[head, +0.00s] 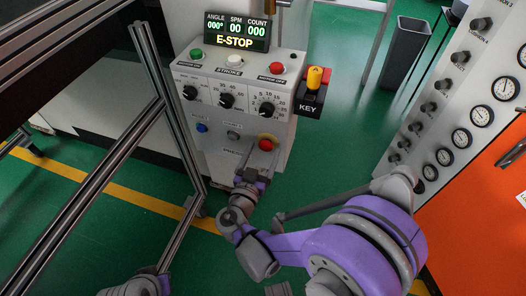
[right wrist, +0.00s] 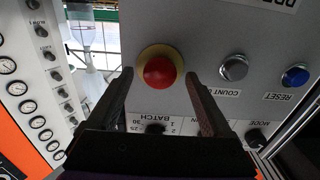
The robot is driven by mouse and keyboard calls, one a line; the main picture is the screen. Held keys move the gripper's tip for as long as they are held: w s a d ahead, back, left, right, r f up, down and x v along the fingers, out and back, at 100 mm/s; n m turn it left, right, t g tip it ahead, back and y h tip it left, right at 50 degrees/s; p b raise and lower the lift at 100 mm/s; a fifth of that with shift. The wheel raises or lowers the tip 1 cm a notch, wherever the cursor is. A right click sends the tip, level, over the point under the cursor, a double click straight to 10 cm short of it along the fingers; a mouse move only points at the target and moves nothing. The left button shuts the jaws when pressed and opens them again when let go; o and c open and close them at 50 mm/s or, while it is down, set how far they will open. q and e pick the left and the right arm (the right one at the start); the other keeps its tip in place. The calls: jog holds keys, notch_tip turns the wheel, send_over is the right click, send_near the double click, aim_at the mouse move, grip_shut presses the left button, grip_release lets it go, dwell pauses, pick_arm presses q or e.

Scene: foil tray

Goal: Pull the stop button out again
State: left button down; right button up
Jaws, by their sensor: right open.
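The stop button (head: 266,145) is a red mushroom head on a yellow ring, low on the front of the grey control panel (head: 238,152). In the right wrist view the red button (right wrist: 159,72) faces me, its yellow ring showing around it. My right gripper (head: 257,163) is at the button, fingers apart. In the wrist view its fingers (right wrist: 158,76) stand on either side of the red head, with gaps visible; I cannot tell how deep they reach. The display (head: 236,32) reads E-STOP. Part of my left arm shows at the bottom left; its gripper is out of frame.
Beside the stop button are a grey button (right wrist: 234,68) and a blue button (right wrist: 295,76). Knobs and a yellow key switch (head: 315,78) sit higher. Metal frame bars (head: 165,130) stand left of the panel. A gauge cabinet (head: 465,90) is at right.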

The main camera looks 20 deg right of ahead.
jog(key=shift+w+d, duration=0.15)
jog(key=shift+w, duration=0.1)
grip_shut()
dwell(0.3)
